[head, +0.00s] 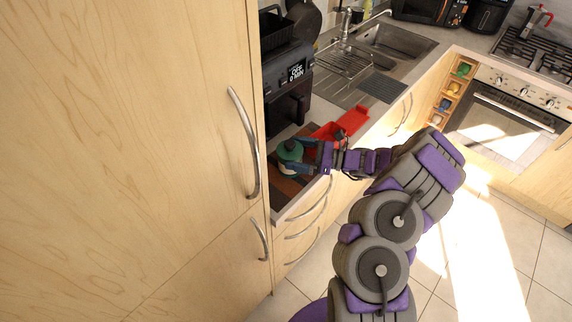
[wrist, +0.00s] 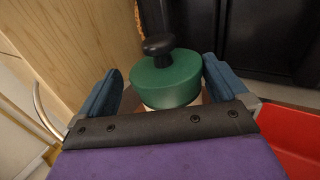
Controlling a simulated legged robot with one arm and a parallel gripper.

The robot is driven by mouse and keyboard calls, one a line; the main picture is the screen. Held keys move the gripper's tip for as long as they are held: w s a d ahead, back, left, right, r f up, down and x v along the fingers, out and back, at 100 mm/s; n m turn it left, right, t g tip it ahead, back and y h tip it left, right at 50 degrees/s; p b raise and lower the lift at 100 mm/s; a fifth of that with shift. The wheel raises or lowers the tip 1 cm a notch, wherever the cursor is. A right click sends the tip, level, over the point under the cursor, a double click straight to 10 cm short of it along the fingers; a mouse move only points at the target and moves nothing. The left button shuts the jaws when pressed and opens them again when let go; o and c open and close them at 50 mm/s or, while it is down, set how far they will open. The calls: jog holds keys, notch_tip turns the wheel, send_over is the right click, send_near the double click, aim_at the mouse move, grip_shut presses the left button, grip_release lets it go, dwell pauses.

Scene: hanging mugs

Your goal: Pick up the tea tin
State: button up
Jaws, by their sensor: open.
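The tea tin has a green lid with a black knob; in the wrist view the tin (wrist: 166,80) stands upright between my gripper's two blue fingers. Its lower body is mostly hidden behind the gripper. In the head view the tin (head: 290,151) is on the counter at the end of my arm. My gripper (head: 303,157) is open around the tin, with a finger on each side; in the wrist view the gripper (wrist: 162,85) shows a gap beside the lid on both sides.
A red open container (head: 330,131) is on the counter just right of the tin. A black appliance with a display (head: 286,80) stands close behind. A tall wooden cabinet (head: 130,130) is close on the left. The sink (head: 395,42) is farther back.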

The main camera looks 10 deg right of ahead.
aim_at(279, 149)
jog(key=shift+w+d+f+b, duration=0.1)
jog(key=shift+w+f+b, duration=0.2)
jog(key=shift+w+b, duration=0.25)
jog(key=shift+w, duration=0.35)
jog(key=shift+w+a+r, duration=0.1)
jog(key=shift+a, duration=0.95)
jog(key=shift+w+a, duration=0.1)
jog(key=shift+a, duration=0.9)
jog(key=shift+c, duration=1.1)
jog(key=shift+d, duration=1.2)
jog(key=c, duration=0.6)
jog(key=shift+a, duration=0.3)
jog(key=c, duration=0.3)
jog(key=shift+a, duration=0.4)
jog(key=shift+c, duration=0.2)
